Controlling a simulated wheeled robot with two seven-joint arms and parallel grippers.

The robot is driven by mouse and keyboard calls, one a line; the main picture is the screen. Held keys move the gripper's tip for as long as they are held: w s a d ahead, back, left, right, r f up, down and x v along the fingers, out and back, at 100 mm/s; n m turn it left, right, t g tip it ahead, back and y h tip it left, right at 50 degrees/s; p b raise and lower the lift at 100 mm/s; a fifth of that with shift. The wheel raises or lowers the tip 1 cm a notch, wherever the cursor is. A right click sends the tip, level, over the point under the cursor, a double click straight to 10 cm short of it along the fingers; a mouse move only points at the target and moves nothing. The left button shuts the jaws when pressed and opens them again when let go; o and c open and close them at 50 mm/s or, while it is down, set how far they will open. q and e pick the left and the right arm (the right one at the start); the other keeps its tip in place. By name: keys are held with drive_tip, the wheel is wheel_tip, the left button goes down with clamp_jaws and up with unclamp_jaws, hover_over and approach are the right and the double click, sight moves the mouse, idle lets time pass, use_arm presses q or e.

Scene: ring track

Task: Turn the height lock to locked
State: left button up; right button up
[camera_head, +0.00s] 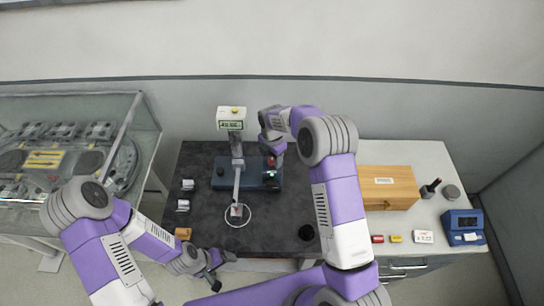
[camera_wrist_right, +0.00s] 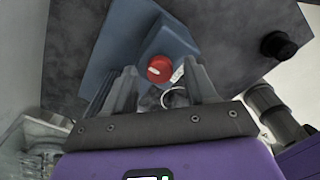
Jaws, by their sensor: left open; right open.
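A device with a blue base (camera_head: 228,180) stands on the dark mat, with an upright column and a small display on top. A round red knob with a white mark (camera_wrist_right: 159,68) sits on the blue base in the right wrist view; I take it for the height lock. A small red spot shows at the base's right end (camera_head: 269,174) in the head view. My right gripper (camera_wrist_right: 161,76) is open, its fingers on either side of the knob; contact cannot be told. My left gripper (camera_head: 214,268) is open and empty near the mat's front edge.
A wooden box (camera_head: 390,187) and a blue device (camera_head: 463,226) stand at right. A glass case (camera_head: 60,150) is at left.

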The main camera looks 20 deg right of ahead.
drive_tip(key=shift+f, duration=0.1)
clamp_jaws()
idle(0.3)
